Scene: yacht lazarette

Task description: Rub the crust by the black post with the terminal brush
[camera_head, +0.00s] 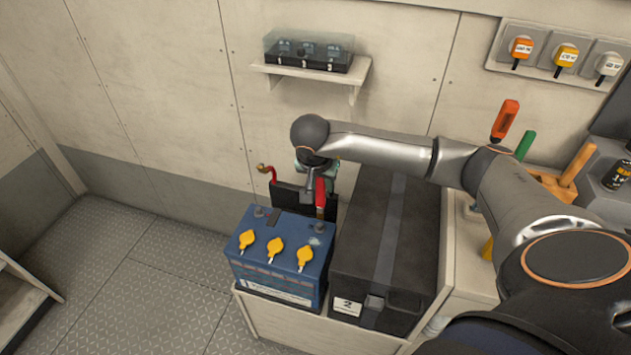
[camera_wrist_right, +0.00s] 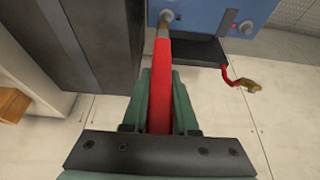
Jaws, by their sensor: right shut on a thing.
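The blue battery (camera_head: 283,262) stands at the front left of a pale bench, with three yellow caps (camera_head: 275,248) on its top. A pale crusty patch (camera_head: 314,240) shows on its top near the right-hand post (camera_head: 318,227). Another post (camera_head: 259,211) is at the back left. My right gripper (camera_wrist_right: 158,100) is shut on the red handle of the terminal brush (camera_wrist_right: 162,75), which also shows in the head view (camera_head: 320,195). The brush points down to the battery's back right corner. I cannot tell whether its tip touches the crust. My left gripper is out of view.
A large black case (camera_head: 390,250) stands right beside the battery. A red cable with a brass end (camera_head: 267,172) rises behind the battery. A wall shelf (camera_head: 312,75) holds a clear-lidded box above. Several tool handles stand at the right.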

